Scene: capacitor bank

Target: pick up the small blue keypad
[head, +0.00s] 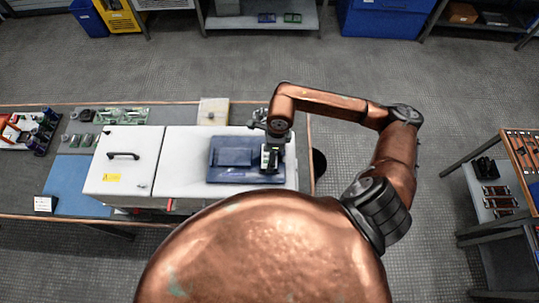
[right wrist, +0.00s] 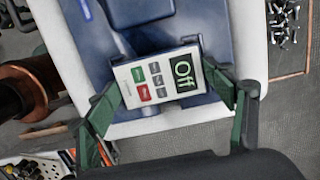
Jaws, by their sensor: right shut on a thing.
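The small keypad (right wrist: 158,82) shows in the right wrist view. It has a pale face, a green-lit screen reading "Off", and red, green and grey buttons. My right gripper (right wrist: 161,76) has its green fingers on its two opposite sides, shut on it. In the head view my right gripper (head: 271,156) is over the right part of a dark blue tray (head: 230,178). The tray also shows in the right wrist view (right wrist: 90,30), behind the keypad. I cannot tell whether the keypad touches the tray. My left gripper is not in view.
The tray lies on a white cabinet (head: 180,150) with a black-handled door section at left. A beige box (head: 213,111) stands behind it. Green parts (head: 122,115), a blue mat (head: 80,182) and a small sign (head: 44,204) are on the bench. A tool rack (head: 490,190) stands at right.

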